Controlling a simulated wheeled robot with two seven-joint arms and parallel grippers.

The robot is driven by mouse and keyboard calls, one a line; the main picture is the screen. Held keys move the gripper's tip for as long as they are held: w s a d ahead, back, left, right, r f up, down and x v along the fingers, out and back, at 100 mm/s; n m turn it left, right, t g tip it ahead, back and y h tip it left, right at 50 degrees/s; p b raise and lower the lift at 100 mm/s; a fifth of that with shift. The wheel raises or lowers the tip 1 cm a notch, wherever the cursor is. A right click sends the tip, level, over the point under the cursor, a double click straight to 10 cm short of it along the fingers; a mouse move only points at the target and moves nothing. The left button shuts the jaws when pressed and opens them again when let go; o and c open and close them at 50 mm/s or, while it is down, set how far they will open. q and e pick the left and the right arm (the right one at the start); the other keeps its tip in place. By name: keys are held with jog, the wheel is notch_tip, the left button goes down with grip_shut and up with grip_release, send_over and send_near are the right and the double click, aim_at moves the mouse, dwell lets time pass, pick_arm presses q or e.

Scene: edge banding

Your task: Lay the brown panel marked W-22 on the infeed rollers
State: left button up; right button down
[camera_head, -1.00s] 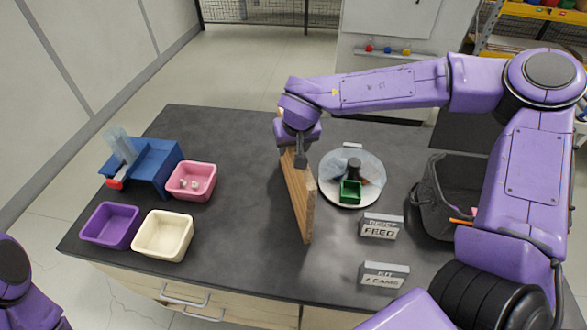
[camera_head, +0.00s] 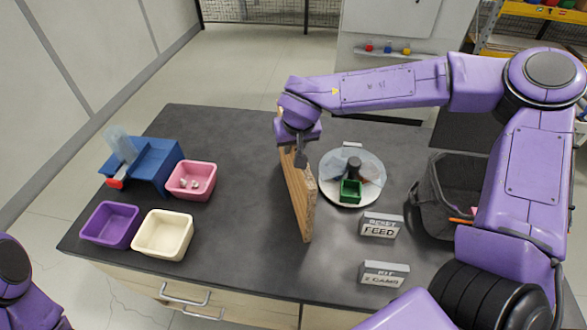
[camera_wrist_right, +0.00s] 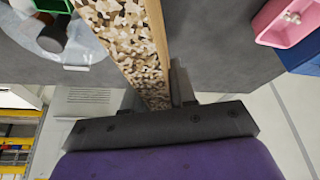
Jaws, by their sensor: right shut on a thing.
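A brown panel (camera_head: 300,200) stands on its narrow edge, upright, at the middle of the dark worktop. Its long edge runs away from me. My right gripper (camera_head: 301,155) is shut on its upper edge toward the far end. In the right wrist view, the panel's speckled raw edge (camera_wrist_right: 130,40) runs between the fingers of the gripper (camera_wrist_right: 158,98). No W-22 mark is legible, and I cannot tell whether the panel's bottom touches the worktop. No infeed rollers can be made out. My left gripper is out of view; only part of the left arm shows at bottom left.
Right of the panel are a round clear-covered dish (camera_head: 368,165) with a green box (camera_head: 350,191), a FEED sign (camera_head: 380,226), a CAMS sign (camera_head: 384,274) and a dark bin (camera_head: 430,205). Left are a blue device (camera_head: 150,165) and pink, purple and cream bins. Worktop between is clear.

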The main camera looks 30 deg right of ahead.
jog(key=shift+w+r, duration=0.1)
jog(key=shift+r, duration=0.05)
dwell(0.8)
jog(key=shift+r, duration=0.85)
jog(key=v, duration=0.3)
jog(key=s+v, duration=0.1)
jog(key=v, duration=0.1)
jog(key=a+b+v, duration=0.1)
jog(key=v, duration=0.2)
jog(key=shift+s+a, duration=0.15)
jog(key=shift+s, duration=0.2)
jog(key=s+a+r+b, duration=0.1)
jog(key=s+a+r, duration=0.2)
jog(key=s, duration=0.5)
jog(key=shift+a+r+b, duration=0.35)
jog(key=shift+b, duration=0.05)
